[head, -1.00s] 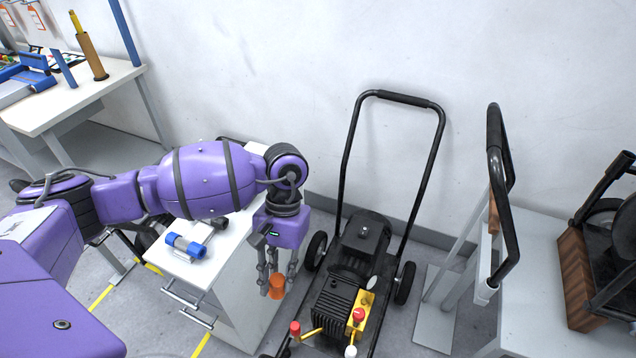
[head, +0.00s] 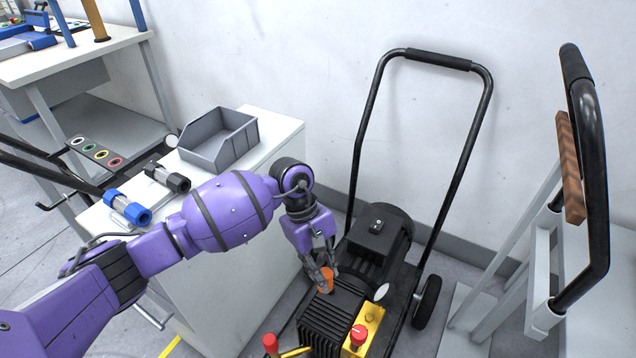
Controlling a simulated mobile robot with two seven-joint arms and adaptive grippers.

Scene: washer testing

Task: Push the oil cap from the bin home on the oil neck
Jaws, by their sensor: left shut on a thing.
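My left gripper (head: 321,271) is shut on the orange oil cap (head: 327,283) and points down over the washer. The cap is at the upper end of the black finned pump block (head: 330,318), on the side toward the motor (head: 378,240). The oil neck cannot be made out; the cap and fingers cover that spot. I cannot tell whether the cap touches the neck. The grey bin (head: 232,152) stands on the white cabinet and looks empty in the part I see. My right gripper is not in view.
The washer's black handle (head: 440,60) rises behind the pump. A yellow panel with a red knob (head: 358,334) and another red knob (head: 270,342) are close in front. Blue-ended (head: 128,208) and black (head: 168,178) cylinders lie on the cabinet.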

